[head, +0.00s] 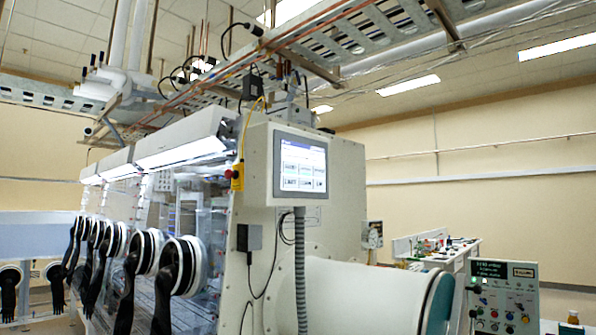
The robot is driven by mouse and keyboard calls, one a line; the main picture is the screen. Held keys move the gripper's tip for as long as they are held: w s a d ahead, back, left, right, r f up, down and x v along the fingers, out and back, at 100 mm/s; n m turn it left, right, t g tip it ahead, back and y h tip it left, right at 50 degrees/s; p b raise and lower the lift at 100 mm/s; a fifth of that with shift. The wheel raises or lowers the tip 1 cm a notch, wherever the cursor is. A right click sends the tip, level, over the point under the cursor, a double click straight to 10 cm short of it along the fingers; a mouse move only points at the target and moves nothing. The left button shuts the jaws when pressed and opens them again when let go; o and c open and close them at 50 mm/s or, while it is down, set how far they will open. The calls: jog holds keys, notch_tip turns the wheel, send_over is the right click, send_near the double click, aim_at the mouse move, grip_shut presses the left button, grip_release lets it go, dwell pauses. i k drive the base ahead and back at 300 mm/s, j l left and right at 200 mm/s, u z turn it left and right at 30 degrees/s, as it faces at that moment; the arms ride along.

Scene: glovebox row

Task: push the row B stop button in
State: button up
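A red round button (230,174) sits on a small yellow box (238,178) on the near corner of the glovebox row, left of the touch screen. A grey control panel (503,297) at the lower right carries a small dark display, a label plate and several small buttons and knobs, some of them red. Its lettering is too small to read. I cannot tell which of these is the row B stop button, or whether any button is pressed in. My gripper is not in view.
The glovebox (180,215) has several black gloves hanging from its ports along the left. A touch screen (300,165) is mounted on its end. A large white cylinder (360,295) juts toward the right panel. A cluttered bench (440,257) stands behind.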

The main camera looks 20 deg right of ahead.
aim_at(228, 173)
jog(key=i+j+z, duration=0.15)
jog(key=i+j, duration=0.8)
jog(key=i+j+z, duration=0.1)
jog(key=i+j, duration=0.8)
jog(key=j, duration=0.15)
